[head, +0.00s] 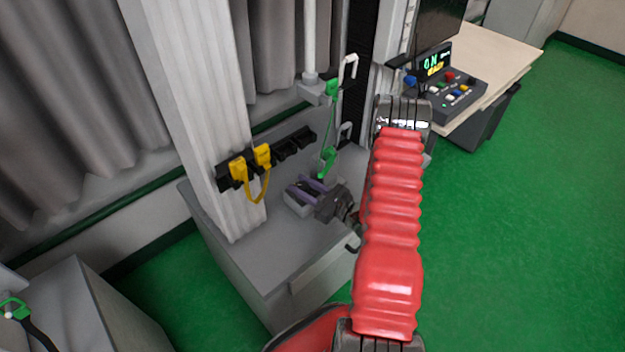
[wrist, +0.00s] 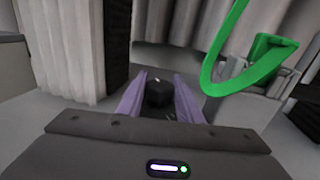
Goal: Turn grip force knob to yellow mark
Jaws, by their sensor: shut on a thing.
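My gripper (head: 308,190) reaches down over a grey pedestal (head: 240,262), its purple fingers at a small grey box (head: 296,206). In the wrist view the two purple fingers (wrist: 160,82) stand on either side of a round black knob (wrist: 158,92) and are shut on it. A small pale line shows on top of the knob. I cannot make out a yellow mark in either view. The knob is hidden by the gripper in the head view.
A green hook and strap (head: 329,130) hang just behind the gripper; the green loop (wrist: 235,60) is close on the right in the wrist view. A black rack (head: 285,150) holds yellow clips (head: 240,171). A button console (head: 450,95) stands on a desk at right.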

